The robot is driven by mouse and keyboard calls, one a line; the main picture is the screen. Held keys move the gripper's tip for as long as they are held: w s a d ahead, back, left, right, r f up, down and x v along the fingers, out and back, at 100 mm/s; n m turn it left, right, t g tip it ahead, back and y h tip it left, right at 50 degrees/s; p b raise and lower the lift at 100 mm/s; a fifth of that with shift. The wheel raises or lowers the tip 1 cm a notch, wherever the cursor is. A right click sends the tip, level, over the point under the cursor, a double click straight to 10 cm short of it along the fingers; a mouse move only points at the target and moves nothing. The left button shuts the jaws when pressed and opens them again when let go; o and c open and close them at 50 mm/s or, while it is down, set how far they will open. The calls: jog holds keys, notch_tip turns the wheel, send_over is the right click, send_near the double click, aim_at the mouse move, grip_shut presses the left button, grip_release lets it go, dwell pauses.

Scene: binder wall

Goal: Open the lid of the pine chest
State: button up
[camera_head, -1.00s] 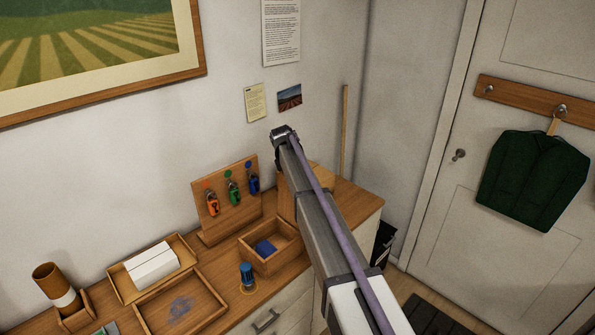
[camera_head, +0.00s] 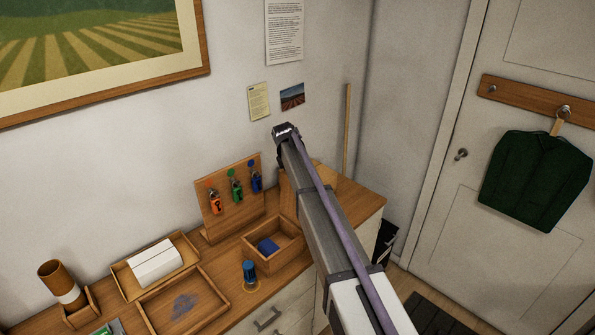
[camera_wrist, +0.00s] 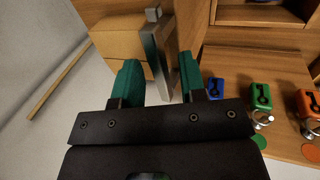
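The pine chest, a plain pale wooden box, stands at the right end of the cabinet top. In the head view my arm covers most of it and only its right part (camera_head: 325,173) shows. In the wrist view it (camera_wrist: 118,42) lies beyond the left finger, and its lid looks closed. My gripper (camera_wrist: 158,66) has two teal fingers spread apart with nothing seen clasped between them. A grey upright plate with a small block on top shows beyond the gap; I cannot tell what it belongs to. In the head view the fingers are hidden behind the wrist.
A board with orange, green and blue padlocks (camera_head: 233,190) stands left of the chest. An open wooden box (camera_head: 270,245) with a blue item and a blue-topped stamp (camera_head: 249,273) are in front. Trays (camera_head: 185,302) fill the left. The wall is close behind.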

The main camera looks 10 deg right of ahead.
jog(key=p+v, duration=0.5)
jog(key=v, duration=0.1)
jog(key=shift+r, duration=0.2)
jog(key=shift+s+a, duration=0.1)
jog(key=s+f+m+y+b, duration=0.1)
jog(key=s+f+b, duration=0.5)
jog(key=s, duration=0.8)
jog(key=s+d+f+m+g+y+b, duration=0.1)
jog(key=s+f+m+b, duration=0.2)
jog(key=s+f+b, duration=0.4)
jog(key=s+f+m+g+y+b, duration=0.1)
jog(key=s+f+b, duration=0.5)
jog(key=s, duration=1.6)
jog(key=shift+s+d+f+m+b, duration=0.2)
jog(key=shift+f+m+b, duration=0.2)
jog(key=shift+f+m, duration=0.4)
